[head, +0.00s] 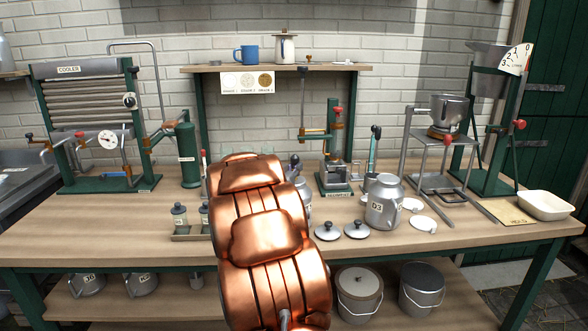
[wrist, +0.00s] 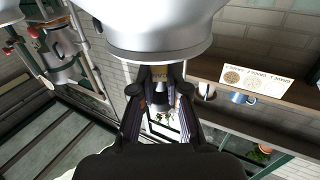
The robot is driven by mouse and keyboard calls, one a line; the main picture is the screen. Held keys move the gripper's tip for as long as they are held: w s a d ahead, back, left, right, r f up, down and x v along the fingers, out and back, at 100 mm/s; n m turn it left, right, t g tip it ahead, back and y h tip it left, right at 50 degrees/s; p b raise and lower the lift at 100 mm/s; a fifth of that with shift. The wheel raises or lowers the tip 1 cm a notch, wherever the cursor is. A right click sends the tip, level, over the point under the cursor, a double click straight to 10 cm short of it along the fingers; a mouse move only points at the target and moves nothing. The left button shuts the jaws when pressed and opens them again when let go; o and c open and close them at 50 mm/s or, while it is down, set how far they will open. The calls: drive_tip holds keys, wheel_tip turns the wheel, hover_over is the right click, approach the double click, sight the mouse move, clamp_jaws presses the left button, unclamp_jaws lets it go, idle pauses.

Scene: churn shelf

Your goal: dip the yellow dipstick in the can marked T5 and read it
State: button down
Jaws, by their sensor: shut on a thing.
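In the wrist view my gripper (wrist: 160,80) is shut on a small yellow-tan piece (wrist: 160,73) between its fingertips. Most of that piece is hidden, so I cannot tell for sure that it is the yellow dipstick. A large, close silver body (wrist: 150,30), which looks like a can, fills the top of that upside-down view; no mark shows on it. In the head view my copper arm hides the gripper. A grey can (head: 304,190) shows partly just right of the arm, its label hidden. A can marked D3 (head: 383,207) stands farther right. I cannot make out a T5 mark.
Loose lids (head: 328,231) lie in front of the D3 can. Small bottles (head: 180,215) stand in a rack left of my arm. A raised shelf (head: 310,68) holds a blue mug (head: 246,55). A white tray (head: 545,205) sits at the right end of the bench.

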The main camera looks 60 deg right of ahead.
drive_tip(key=shift+f, duration=0.4)
idle(0.4)
idle(0.5)
wheel_tip(320, 180, up, 19)
drive_tip(key=p, duration=1.7)
drive_tip(key=shift+w, duration=0.1)
idle(0.5)
